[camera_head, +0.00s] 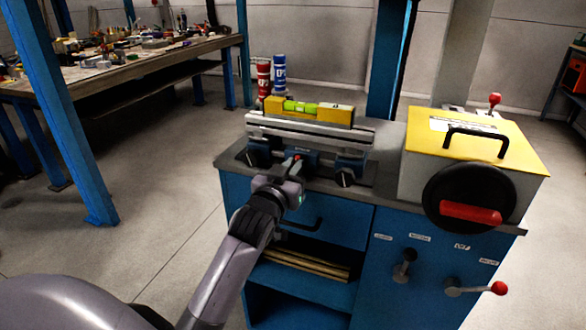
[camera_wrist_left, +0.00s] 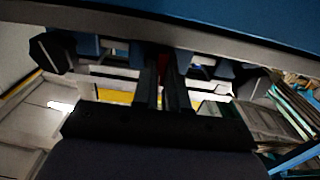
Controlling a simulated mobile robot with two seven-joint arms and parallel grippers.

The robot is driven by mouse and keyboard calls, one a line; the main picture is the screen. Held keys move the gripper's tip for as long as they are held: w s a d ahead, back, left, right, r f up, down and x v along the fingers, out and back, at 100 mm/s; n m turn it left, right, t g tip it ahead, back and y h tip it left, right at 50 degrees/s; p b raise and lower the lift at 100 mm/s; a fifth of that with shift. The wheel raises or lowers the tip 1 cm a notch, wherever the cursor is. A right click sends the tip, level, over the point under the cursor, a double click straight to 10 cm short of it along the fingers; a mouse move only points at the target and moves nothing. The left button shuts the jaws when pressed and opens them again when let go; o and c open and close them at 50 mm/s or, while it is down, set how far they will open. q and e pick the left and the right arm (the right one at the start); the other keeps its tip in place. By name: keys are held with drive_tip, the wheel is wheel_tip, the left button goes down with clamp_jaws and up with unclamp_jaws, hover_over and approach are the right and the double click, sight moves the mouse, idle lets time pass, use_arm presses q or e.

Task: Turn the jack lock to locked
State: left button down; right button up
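My left gripper (camera_head: 293,170) is at the front of the grey rail assembly on the blue cabinet, just above the bench edge. In the left wrist view its two dark fingers (camera_wrist_left: 163,82) stand close together with a narrow dark gap; whether they hold anything is hidden. On the cabinet front are a black knob (camera_head: 404,265) and a red-balled lever (camera_head: 476,289) pointing right. Their labels are too small to read, so I cannot tell which part is the jack lock.
A yellow level (camera_head: 337,114) lies on the rail (camera_head: 350,135). A yellow-topped box (camera_head: 520,160) with a black handwheel (camera_head: 450,195) stands at the right. Red and blue cans (camera_head: 279,75) stand behind. A cluttered workbench (camera_head: 110,72) is at the far left. The floor to the left is clear.

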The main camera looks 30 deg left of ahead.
use_arm(q)
drive_tip(key=shift+d+f+m+p, duration=0.1)
drive_tip(key=shift+m+p, duration=1.9)
drive_tip(key=shift+m, duration=2.45)
drive_tip(key=shift+d+f+m+p, duration=0.1)
drive_tip(key=shift+m+p, duration=1.85)
drive_tip(key=shift+m, duration=2.8)
drive_tip(key=c, duration=1.2)
unclamp_jaws()
drive_tip(key=shift+o, duration=0.2)
